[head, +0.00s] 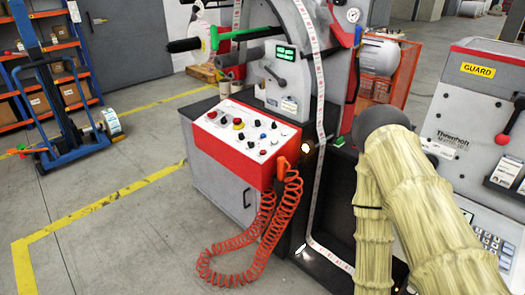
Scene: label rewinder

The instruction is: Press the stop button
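The control panel (215,137) is a red box with a light sloping top, on the front of the label rewinder (290,75). Its top carries several small black, white, red and blue buttons and knobs. One control on a yellow base (238,124) sits near the panel's back edge. The labels are too small to read, so I cannot tell for certain which is the stop button. My arm, in a pale yellow sleeve, rises at the right and bends down again. My gripper is not in view, and the panel top is unobstructed.
An orange coiled hose (262,235) hangs from the panel's right corner. A label web (317,165) runs down beside it. A grey machine marked GUARD (470,110) stands at the right. A blue trolley (70,135) stands at the left. The floor (130,235) before the panel is free.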

